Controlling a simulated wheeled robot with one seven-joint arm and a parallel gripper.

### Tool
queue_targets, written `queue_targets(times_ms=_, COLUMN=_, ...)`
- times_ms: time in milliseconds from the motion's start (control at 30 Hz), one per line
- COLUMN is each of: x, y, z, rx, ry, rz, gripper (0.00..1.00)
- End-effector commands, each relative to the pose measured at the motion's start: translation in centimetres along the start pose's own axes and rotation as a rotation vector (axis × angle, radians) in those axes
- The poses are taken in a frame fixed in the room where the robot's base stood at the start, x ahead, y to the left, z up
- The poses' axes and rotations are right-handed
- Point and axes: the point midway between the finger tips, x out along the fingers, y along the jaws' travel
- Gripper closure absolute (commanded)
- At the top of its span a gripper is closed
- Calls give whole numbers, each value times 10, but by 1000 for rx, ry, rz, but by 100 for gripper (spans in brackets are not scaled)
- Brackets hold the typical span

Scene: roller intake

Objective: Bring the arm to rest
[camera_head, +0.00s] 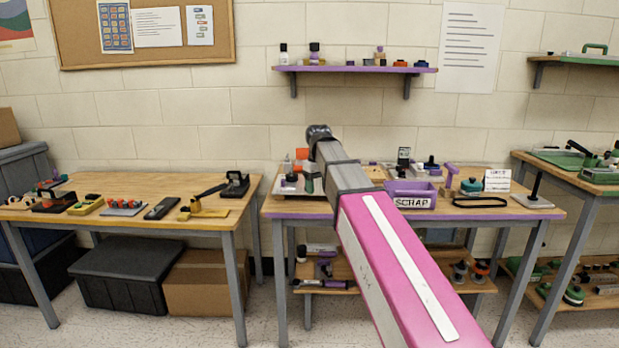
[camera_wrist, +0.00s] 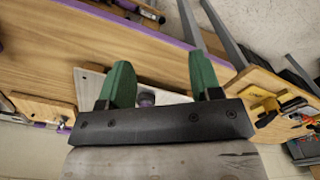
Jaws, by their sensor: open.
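My gripper (camera_wrist: 162,80) shows in the wrist view with its two green fingers spread apart and nothing held between them. Beyond the fingers is a pale plate (camera_wrist: 172,98) with a small purple-grey knob (camera_wrist: 146,99) on it. I cannot tell how far the fingertips are above the plate. In the head view my pink and grey arm reaches out over the purple-edged middle table (camera_head: 268,213).
A purple SCRAP bin (camera_head: 412,201) stands on the middle table right of my arm, among several small items. A wooden table (camera_head: 130,190) with tools stands left, and another table (camera_head: 545,165) right. A purple shelf (camera_head: 355,69) hangs on the wall behind.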

Motion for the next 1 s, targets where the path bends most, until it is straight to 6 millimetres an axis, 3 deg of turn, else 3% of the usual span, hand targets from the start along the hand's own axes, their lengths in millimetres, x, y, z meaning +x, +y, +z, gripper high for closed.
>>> queue_targets(times_ms=467, x=159, y=33, z=77, rx=214, ry=-4, rz=-1, gripper=42)
queue_targets(times_ms=700, x=235, y=42, z=129, rx=336, ry=-2, rz=-1, gripper=42)
queue_targets(times_ms=1000, x=313, y=41, z=201, rx=484, ry=0, rz=0, gripper=42)
